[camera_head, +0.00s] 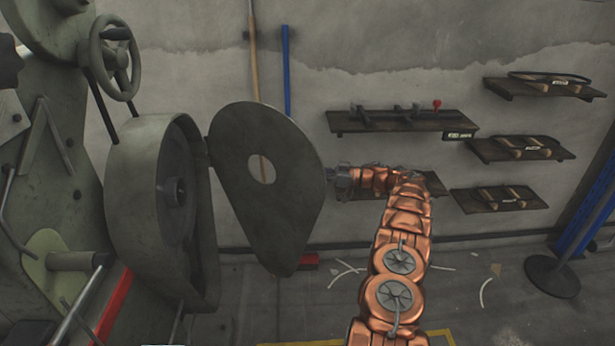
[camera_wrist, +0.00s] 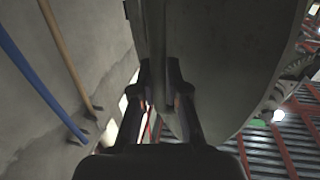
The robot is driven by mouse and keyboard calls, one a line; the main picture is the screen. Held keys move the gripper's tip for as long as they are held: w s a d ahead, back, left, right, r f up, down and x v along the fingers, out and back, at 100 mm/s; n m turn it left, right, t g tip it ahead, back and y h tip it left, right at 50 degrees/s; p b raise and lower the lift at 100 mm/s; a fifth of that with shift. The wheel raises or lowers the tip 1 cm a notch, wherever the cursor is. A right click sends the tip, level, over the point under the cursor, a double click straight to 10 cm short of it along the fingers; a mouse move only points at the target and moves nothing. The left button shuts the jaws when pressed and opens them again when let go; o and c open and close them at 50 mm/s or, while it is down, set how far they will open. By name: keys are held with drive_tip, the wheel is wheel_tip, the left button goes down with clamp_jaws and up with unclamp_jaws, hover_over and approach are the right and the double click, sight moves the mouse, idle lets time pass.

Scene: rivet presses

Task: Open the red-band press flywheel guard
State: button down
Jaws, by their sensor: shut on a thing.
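The press (camera_head: 60,150) with a red band (camera_head: 114,304) stands at the left in the head view. Its flywheel guard (camera_head: 268,215) is a grey-green teardrop cover with a round hole, swung out to the right on its left-edge hinge. The open housing (camera_head: 140,215) shows the flywheel (camera_head: 178,190) inside. My gripper (camera_head: 332,177) is at the guard's right edge in the head view. In the wrist view my gripper (camera_wrist: 163,110) has its fingers on both sides of the guard's edge, shut on it. The guard's plate (camera_wrist: 225,60) fills the middle and right there. The exact finger contact is dark.
Wall shelves (camera_head: 395,122) with tools hang behind and right of my arm. A blue pole (camera_head: 287,70) and a wooden pole (camera_head: 254,60) lean on the wall behind the guard. A dark round stand base (camera_head: 552,276) is at the right. Scraps lie on the floor.

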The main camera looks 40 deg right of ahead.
drive_tip(key=shift+w+d, duration=0.35)
drive_tip(key=shift+d, duration=0.15)
drive_tip(key=shift+d+r, duration=0.1)
drive_tip(key=c, duration=1.2)
unclamp_jaws()
